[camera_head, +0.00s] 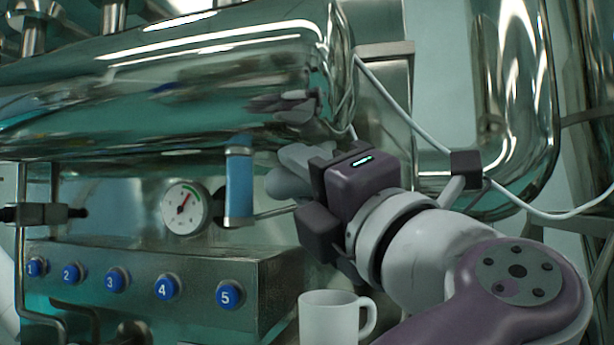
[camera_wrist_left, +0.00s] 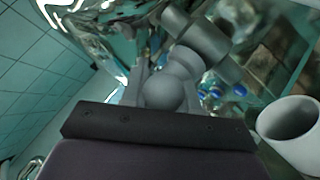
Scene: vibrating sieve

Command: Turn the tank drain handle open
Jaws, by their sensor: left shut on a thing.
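The tank drain handle (camera_head: 239,186) is a blue upright grip with metal ends, below the shiny tank in the head view. A thin metal rod runs from its lower end toward my gripper. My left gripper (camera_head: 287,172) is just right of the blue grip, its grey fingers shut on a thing. The handle is the only likely thing there, but the contact is not clearly seen. My right gripper is not in view.
The shiny tank (camera_head: 170,85) lies above. A pressure gauge (camera_head: 186,208) sits left of the handle. A metal panel (camera_head: 200,270) with several numbered blue buttons is below. A white mug (camera_head: 330,318) stands below my gripper. A large bent pipe (camera_head: 515,110) is at right.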

